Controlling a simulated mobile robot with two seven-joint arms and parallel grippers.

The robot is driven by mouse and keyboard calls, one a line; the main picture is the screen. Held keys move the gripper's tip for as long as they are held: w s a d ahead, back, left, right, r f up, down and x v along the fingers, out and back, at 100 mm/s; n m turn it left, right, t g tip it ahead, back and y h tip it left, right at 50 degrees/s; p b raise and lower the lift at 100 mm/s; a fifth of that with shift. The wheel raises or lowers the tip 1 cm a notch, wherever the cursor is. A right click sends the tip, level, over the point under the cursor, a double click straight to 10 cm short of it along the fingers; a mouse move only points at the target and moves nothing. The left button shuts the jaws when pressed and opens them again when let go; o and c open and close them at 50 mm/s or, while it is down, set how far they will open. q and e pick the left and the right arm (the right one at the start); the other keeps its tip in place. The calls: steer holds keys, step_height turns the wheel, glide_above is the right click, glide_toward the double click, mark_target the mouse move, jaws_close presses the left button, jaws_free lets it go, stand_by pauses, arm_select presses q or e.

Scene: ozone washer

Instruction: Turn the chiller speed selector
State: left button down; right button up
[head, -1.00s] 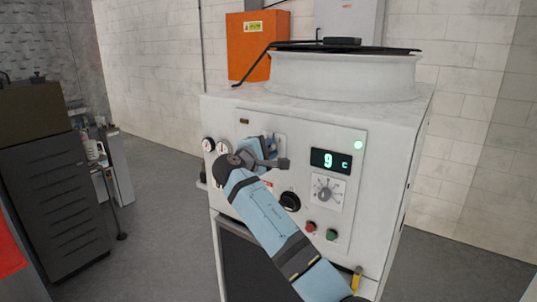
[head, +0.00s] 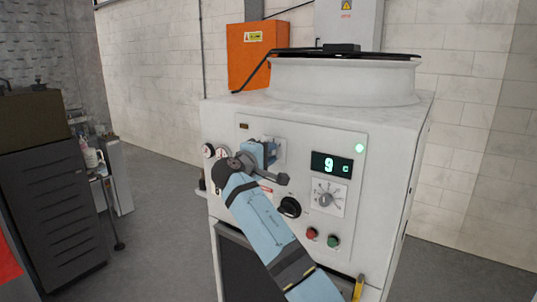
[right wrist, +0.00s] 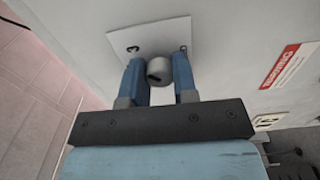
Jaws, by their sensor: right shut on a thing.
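The grey round selector knob (right wrist: 157,70) sits on a white plate (right wrist: 165,33) on the chiller's front panel. In the right wrist view my right gripper (right wrist: 160,80) has one blue finger on each side of the knob and is shut on it. A dark mark shows on the knob's face. In the head view my right gripper (head: 262,153) is at the upper left of the panel and hides the knob; part of the plate (head: 281,148) shows behind it. My left gripper is not in view.
The white chiller cabinet (head: 400,150) also carries a lit display (head: 331,164) reading 9 C, a dial (head: 326,197), a black rotary knob (head: 290,207), red (head: 312,233) and green (head: 333,240) buttons and gauges (head: 208,151).

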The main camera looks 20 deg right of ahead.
steer(key=o, duration=0.9)
steer(key=v, duration=1.3)
steer(key=shift+s+a, duration=0.25)
steer(key=shift+a, duration=0.05)
